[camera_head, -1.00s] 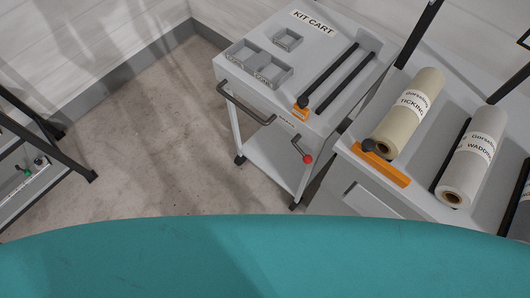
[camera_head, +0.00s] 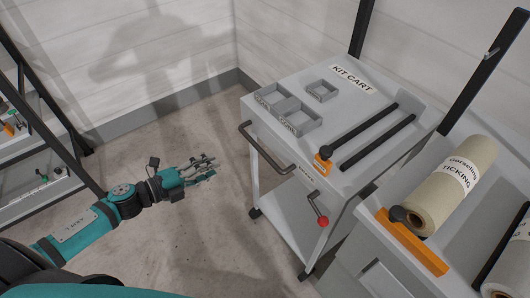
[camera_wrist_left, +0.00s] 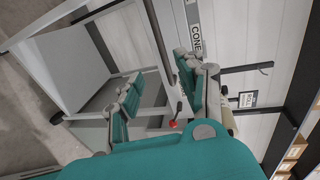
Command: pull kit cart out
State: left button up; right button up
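The grey kit cart (camera_head: 345,92) stands right of centre in the head view, with its label on the back of its top. A dark bar handle (camera_head: 265,150) runs along its near left side. A lever with a red knob (camera_head: 322,220) hangs at its front corner; a red knob also shows in the left wrist view (camera_wrist_left: 173,123). My left gripper (camera_head: 209,168) is to the left of the handle, apart from it, with nothing held. In the left wrist view its fingers (camera_wrist_left: 160,90) are spread apart. My right gripper is out of view.
A bench with a ticking roll (camera_head: 452,187) and an orange bracket (camera_head: 412,240) stands right of the cart. A dark-framed shelf rack (camera_head: 40,185) is at left. Bare concrete floor (camera_head: 215,235) lies between the rack and cart. White walls close off the back.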

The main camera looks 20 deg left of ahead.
pick_arm(q)
jog(key=p, duration=0.1)
send_near(258, 146)
jog(key=x, duration=1)
jog(key=shift+d+f+p, duration=0.1)
jog(key=shift+f+p, duration=0.3)
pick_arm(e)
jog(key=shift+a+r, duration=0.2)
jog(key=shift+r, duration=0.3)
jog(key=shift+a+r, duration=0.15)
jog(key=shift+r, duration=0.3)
pick_arm(q)
jog(key=shift+s, duration=0.1)
grip_shut()
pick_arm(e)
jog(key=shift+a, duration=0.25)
